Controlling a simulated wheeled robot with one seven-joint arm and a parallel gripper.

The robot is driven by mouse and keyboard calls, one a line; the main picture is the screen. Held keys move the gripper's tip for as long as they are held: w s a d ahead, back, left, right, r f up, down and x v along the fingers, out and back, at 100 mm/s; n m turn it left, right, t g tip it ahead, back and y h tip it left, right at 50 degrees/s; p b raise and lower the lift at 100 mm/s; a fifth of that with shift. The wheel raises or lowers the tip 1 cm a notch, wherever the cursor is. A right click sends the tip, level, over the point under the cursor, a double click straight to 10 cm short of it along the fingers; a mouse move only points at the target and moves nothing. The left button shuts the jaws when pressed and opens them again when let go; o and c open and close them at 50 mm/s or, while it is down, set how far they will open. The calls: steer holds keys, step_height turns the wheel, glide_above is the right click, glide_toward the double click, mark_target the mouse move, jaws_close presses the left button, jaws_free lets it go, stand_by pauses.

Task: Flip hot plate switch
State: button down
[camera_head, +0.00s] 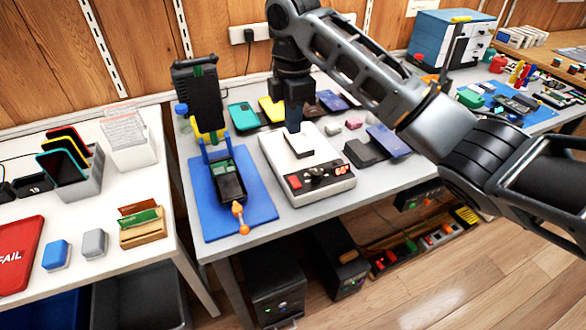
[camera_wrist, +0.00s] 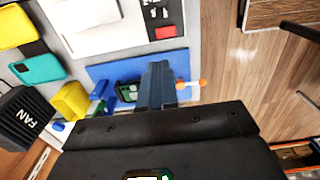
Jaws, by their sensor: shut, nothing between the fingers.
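The hot plate (camera_head: 335,152) is a pale box with a raised white plate on top, on the grey bench in the head view. Its front panel carries a red switch (camera_head: 294,182), a dark display and several knobs or buttons. In the wrist view the hot plate (camera_wrist: 110,42) is cut off at the top, with the red switch (camera_wrist: 165,32) near its corner. My gripper (camera_head: 294,128) is shut and empty, pointing down over the back part of the hot plate. The fingers (camera_wrist: 158,70) appear apart from the switch. Whether they touch the plate I cannot tell.
A blue mat (camera_head: 258,207) with a phone holder and an orange-tipped tool lies left of the hot plate. A black fan (camera_wrist: 28,115) stands behind the mat. Coloured phones lie behind and right of the hot plate. The bench's front edge is close to the panel.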

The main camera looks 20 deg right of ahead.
mark_target(293, 179)
step_height(293, 179, down, 14)
steer(key=shift+f+p, duration=0.1)
steer(key=shift+p, duration=0.45)
stand_by(0.5)
steer(key=shift+f, duration=0.15)
steer(key=shift+s, duration=0.15)
steer(key=shift+s+r+p, duration=0.3)
steer(key=shift+s+p, duration=0.3)
steer(key=shift+p, duration=0.55)
